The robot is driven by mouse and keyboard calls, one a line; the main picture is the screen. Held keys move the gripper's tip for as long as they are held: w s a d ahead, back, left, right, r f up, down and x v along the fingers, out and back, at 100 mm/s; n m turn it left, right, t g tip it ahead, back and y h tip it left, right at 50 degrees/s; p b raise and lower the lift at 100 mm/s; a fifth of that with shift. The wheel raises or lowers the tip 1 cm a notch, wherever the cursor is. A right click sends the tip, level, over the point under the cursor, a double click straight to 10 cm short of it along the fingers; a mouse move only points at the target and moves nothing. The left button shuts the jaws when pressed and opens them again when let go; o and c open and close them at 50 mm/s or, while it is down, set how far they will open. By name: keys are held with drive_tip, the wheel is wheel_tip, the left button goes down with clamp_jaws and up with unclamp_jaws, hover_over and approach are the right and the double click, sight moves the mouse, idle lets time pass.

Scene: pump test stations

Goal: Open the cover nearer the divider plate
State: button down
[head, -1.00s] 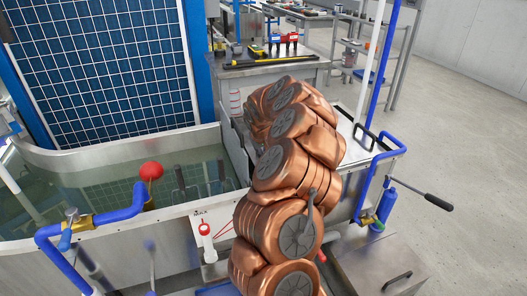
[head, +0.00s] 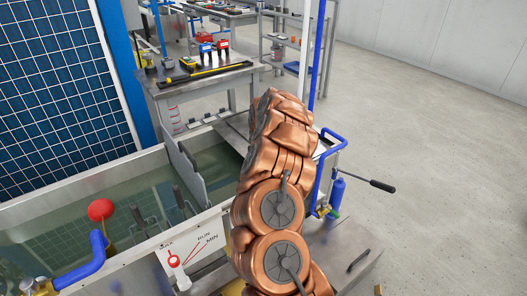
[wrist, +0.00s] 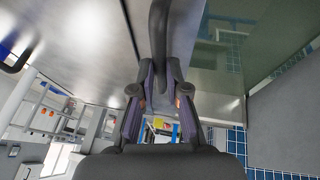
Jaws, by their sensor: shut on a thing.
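In the wrist view, my gripper (wrist: 157,92) is shut on a dark bar handle (wrist: 158,35). The handle is on a grey metal cover (wrist: 185,25). Water shows past the cover's right edge. In the head view, the divider plate (head: 187,177) stands upright across the tank. Open water shows just right of it, and a grey panel edge (head: 236,126), apparently the cover, slopes behind my arm. My copper-coloured arm hides my gripper, the handle and most of the cover there.
A blue pipe frame (head: 327,165) and black-gripped lever (head: 382,186) stand right of my arm. A workbench (head: 205,90) is behind. The right floor is clear.

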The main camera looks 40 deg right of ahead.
drive_tip(key=shift+d+r, duration=0.1)
drive_tip(key=shift+d, duration=0.1)
drive_tip(key=c, duration=1.2)
unclamp_jaws()
drive_tip(key=shift+v, duration=5.9)
